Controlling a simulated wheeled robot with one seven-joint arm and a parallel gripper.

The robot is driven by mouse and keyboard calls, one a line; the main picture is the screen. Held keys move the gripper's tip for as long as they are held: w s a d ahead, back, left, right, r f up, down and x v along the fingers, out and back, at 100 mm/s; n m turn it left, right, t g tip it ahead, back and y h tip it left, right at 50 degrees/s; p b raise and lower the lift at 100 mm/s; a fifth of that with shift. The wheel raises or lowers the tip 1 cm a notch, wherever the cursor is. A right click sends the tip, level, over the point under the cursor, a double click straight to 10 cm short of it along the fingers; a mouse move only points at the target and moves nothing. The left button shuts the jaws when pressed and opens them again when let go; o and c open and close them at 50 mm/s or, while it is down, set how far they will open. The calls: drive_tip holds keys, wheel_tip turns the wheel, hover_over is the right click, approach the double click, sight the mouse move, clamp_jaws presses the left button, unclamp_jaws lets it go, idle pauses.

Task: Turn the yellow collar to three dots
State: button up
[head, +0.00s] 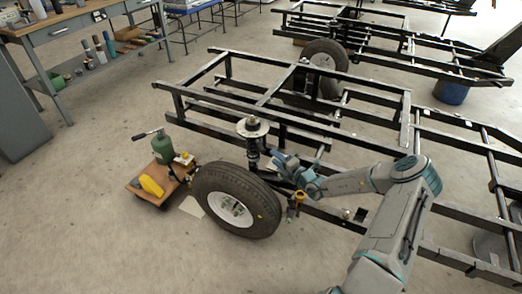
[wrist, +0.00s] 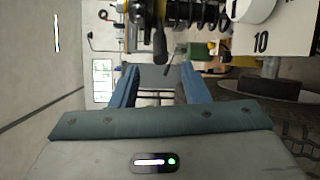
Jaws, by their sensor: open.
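The spring strut stands behind the wheel in the head view, with a round pale top plate (head: 253,127) and a dark body (head: 252,152). My gripper (head: 279,158) is just right of the strut, and no contact shows. In the wrist view my gripper (wrist: 155,74) has its two blue fingers apart with nothing between them. The black coil spring (wrist: 184,13) is at the top of the wrist view, beyond the fingers. I cannot make out the yellow collar or any dots for certain. A small yellowish part (head: 298,196) shows below my arm, right of the wheel.
The tyred wheel (head: 237,200) stands in front of the strut, and black frame rails (head: 330,140) run behind and right. A card marked 10 (wrist: 275,38) is at upper right.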

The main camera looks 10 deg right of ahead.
sight(261, 146)
drive_tip(key=b+x, duration=0.2)
drive_tip(key=x, duration=0.8)
drive_tip(key=shift+c, duration=0.2)
drive_tip(key=shift+s, duration=0.1)
clamp_jaws()
